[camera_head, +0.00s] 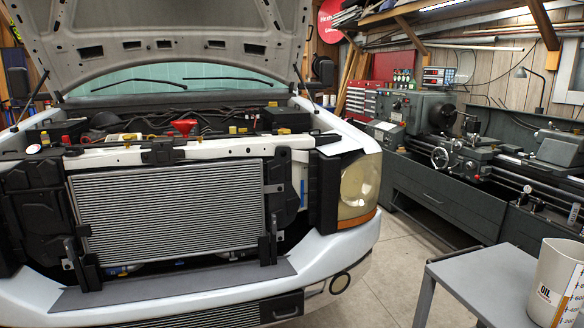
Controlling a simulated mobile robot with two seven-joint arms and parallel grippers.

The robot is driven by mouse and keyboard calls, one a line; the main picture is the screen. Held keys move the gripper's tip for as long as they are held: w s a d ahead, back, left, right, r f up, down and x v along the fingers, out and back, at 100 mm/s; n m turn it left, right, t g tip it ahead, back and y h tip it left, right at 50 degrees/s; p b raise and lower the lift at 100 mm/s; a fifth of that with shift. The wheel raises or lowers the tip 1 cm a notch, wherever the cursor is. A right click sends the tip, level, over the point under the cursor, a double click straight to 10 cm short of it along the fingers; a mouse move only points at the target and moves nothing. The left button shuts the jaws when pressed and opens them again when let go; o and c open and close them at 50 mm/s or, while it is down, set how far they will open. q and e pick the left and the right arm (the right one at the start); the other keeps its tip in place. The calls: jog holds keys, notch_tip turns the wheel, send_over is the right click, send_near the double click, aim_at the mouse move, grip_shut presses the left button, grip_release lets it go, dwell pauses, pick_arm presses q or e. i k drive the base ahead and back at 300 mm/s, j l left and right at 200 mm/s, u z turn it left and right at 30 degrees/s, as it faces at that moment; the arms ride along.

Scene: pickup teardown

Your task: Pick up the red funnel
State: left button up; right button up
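A small red funnel (184,126) sits in the open engine bay of a white pickup, just behind the front crossmember and right of the bay's middle line. Its wide mouth faces up, and its lower part is hidden behind the crossmember. Neither of my grippers shows in the head view.
The raised hood (150,45) hangs over the engine bay. The radiator (165,210) and front bumper (215,290) stand in front of it. A grey table (480,280) with an oil jug (555,280) is at the lower right. A lathe (470,160) stands behind; the floor between is clear.

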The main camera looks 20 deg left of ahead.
aim_at(184, 127)
jog(key=i+j+u, duration=0.1)
jog(key=u, duration=0.25)
jog(key=i+j+u, duration=0.1)
jog(key=j+u, duration=0.25)
jog(key=i+u, duration=0.1)
jog(key=u, duration=0.25)
